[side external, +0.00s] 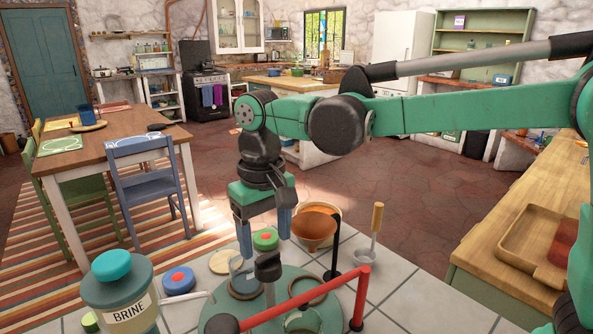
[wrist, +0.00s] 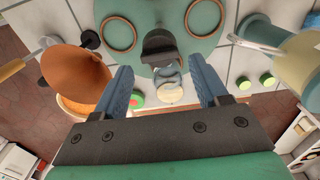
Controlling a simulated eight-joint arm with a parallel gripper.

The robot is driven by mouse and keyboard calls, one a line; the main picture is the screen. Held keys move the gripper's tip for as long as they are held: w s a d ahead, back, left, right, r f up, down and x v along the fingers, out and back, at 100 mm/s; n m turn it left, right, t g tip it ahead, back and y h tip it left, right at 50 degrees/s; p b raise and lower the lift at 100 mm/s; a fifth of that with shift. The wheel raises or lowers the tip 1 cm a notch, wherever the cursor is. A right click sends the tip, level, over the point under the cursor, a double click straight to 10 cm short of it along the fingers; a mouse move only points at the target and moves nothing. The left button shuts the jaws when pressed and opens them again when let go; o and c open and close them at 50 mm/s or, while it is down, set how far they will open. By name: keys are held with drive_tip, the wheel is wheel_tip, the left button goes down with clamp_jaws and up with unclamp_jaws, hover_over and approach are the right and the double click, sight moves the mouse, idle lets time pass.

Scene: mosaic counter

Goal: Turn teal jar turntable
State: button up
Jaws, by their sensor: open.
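The teal turntable (side external: 287,283) is a round disc low on the tiled counter, with brown rings on its face. It also shows at the top of the wrist view (wrist: 178,14). A dark block-like knob (side external: 268,264) stands on a post at the disc; in the wrist view the knob (wrist: 158,45) lies just beyond my fingertips. My gripper (side external: 265,234) points down above the disc's far side, blue fingers apart and empty. In the wrist view the gripper (wrist: 165,78) frames a clear ring and a pale disc.
A red rail (side external: 305,298) crosses the turntable's near side. A BRINE jar (side external: 118,298) with a teal lid and spout stands left. A copper-brown bowl (side external: 315,228) and a wooden-handled tool (side external: 377,220) stand behind right. Tiles at right are clear.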

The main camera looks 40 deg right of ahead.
sight(267, 256)
drive_tip(key=shift+f, duration=2.1)
clamp_jaws()
